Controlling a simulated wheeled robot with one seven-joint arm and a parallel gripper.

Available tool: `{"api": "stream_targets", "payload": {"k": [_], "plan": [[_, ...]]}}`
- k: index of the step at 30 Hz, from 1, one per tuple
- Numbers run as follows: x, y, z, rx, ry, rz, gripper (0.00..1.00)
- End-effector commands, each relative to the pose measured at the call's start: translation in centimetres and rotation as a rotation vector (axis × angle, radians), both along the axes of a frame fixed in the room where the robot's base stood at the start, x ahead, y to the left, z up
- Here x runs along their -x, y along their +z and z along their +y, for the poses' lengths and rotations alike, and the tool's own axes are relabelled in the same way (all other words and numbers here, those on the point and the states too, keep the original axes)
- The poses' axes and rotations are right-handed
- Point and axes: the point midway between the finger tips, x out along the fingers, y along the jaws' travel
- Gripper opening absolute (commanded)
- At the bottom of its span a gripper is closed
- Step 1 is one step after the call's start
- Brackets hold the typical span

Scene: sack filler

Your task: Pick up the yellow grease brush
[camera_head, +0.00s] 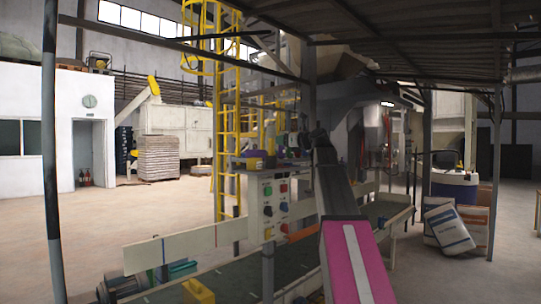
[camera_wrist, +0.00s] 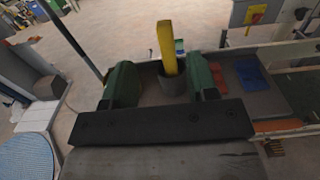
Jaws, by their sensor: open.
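In the wrist view a yellow upright handle (camera_wrist: 166,42), which looks like the grease brush, rises from a dark grey round pot or base (camera_wrist: 173,88). Whether the dark part belongs to the brush cannot be told. My gripper (camera_wrist: 162,68) is open, with one green finger to the left of the yellow handle and one to the right. Gaps show on both sides, and I see no contact. In the head view my arm reaches toward the control box, and its end is too small and dark to make out. Small yellow items (camera_head: 255,155) show on top of the box there.
A blue piece (camera_wrist: 250,76) and a red piece (camera_wrist: 282,82) lie on a grey surface to the right of my gripper. The control box (camera_head: 270,203) with coloured buttons stands beside the conveyor (camera_head: 235,280). A dark post (camera_head: 50,160) stands at left. Open floor lies behind.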

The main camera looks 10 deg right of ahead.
Motion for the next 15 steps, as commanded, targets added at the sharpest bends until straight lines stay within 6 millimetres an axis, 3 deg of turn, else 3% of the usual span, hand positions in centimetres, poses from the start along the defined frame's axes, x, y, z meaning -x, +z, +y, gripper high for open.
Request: {"api": "stream_targets", "payload": {"k": [4,15], "plan": [[-2.1,0.0,1.3,0.001,0.001,0.000,0.53],[-4.8,-0.3,2.8,0.004,0.000,0.000,0.53]]}}
